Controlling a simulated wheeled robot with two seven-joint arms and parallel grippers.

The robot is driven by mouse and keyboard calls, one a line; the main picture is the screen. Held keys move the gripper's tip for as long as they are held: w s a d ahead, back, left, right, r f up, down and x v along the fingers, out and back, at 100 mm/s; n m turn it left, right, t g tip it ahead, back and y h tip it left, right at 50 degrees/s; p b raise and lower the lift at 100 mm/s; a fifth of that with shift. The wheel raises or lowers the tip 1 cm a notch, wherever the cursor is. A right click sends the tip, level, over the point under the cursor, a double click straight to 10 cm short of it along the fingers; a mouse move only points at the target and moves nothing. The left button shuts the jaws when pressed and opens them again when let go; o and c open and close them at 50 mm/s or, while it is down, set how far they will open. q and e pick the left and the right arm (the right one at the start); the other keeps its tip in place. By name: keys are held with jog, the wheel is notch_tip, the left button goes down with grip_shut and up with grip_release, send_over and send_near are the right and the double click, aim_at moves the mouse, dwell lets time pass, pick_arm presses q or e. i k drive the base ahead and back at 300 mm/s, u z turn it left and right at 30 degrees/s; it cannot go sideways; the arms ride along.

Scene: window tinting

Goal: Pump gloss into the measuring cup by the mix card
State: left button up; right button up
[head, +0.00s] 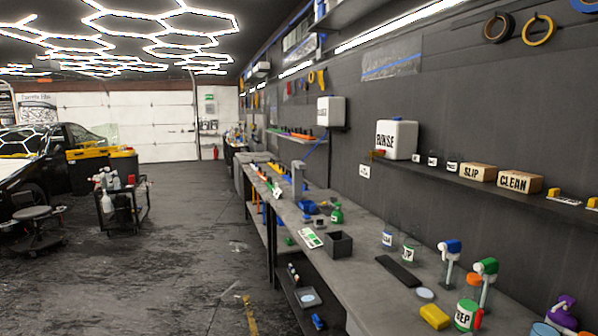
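Neither of my grippers shows in the head view. The long grey workbench (352,268) runs along the right wall. A green and white card (310,238) lies on it beside a dark open box; I cannot read whether it is the mix card. Pump-topped bottles stand on the near right part of the bench: one with a blue and white head (450,249), one with a green head (487,267) and one with a purple head (562,311). None shows a readable gloss label. Two clear labelled containers (388,240) stand near the wall; I cannot tell whether either is the measuring cup.
A dark box (338,244), a black mat (398,271) and a yellow block (435,317) occupy the bench. A cart (122,212), stool (36,212) and car stand left. The middle floor is mostly clear.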

aim_at(566, 301)
jog(key=u, duration=0.45)
jog(key=i, duration=1.25)
jog(key=z, duration=0.6)
jog(key=i, duration=1.3)
jog(key=z, duration=3.05)
